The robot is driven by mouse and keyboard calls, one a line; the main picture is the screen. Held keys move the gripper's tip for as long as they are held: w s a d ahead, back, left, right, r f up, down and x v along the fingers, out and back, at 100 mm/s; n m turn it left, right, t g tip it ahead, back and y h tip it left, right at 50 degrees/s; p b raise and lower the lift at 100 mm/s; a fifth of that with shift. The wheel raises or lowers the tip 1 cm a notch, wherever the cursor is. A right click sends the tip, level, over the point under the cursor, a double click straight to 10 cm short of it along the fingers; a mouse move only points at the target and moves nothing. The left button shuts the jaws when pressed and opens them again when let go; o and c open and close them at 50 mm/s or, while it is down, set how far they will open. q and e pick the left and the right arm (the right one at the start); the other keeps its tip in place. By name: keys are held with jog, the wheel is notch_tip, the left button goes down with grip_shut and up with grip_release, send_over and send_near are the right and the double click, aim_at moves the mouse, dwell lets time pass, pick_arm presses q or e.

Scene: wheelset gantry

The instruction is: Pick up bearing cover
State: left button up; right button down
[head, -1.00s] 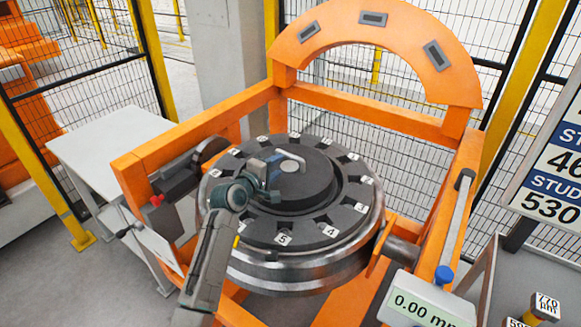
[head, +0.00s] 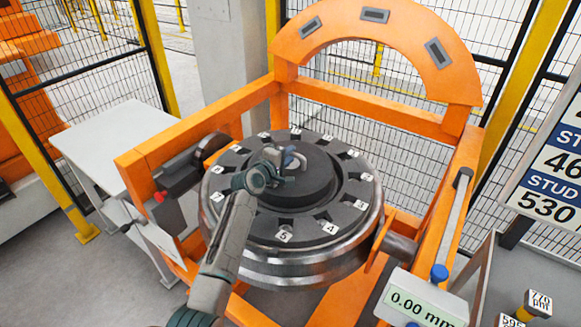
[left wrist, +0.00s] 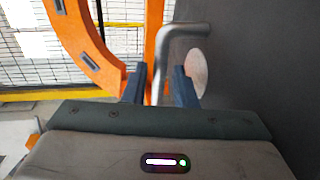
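The bearing cover (head: 318,188) is a dark round raised disc in the middle of the wheel in the head view. It carries a grey bent handle (head: 298,161), which also shows in the left wrist view (left wrist: 183,31). My left gripper (head: 284,163) is at the handle, above the cover. In the left wrist view the fingers (left wrist: 160,88) are apart, with the handle's bar between them and slim gaps at its sides. The gripper hides part of the handle in the head view. My right gripper is not in view.
The wheel (head: 290,262) with numbered positions lies flat in an orange gantry frame (head: 375,112). A 0.00 mm readout (head: 424,304) stands at the front right. A grey table (head: 115,140) stands at the left. A stud sign (head: 555,165) is at the right.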

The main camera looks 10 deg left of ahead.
pick_arm(q)
grip_shut()
dwell(1.2)
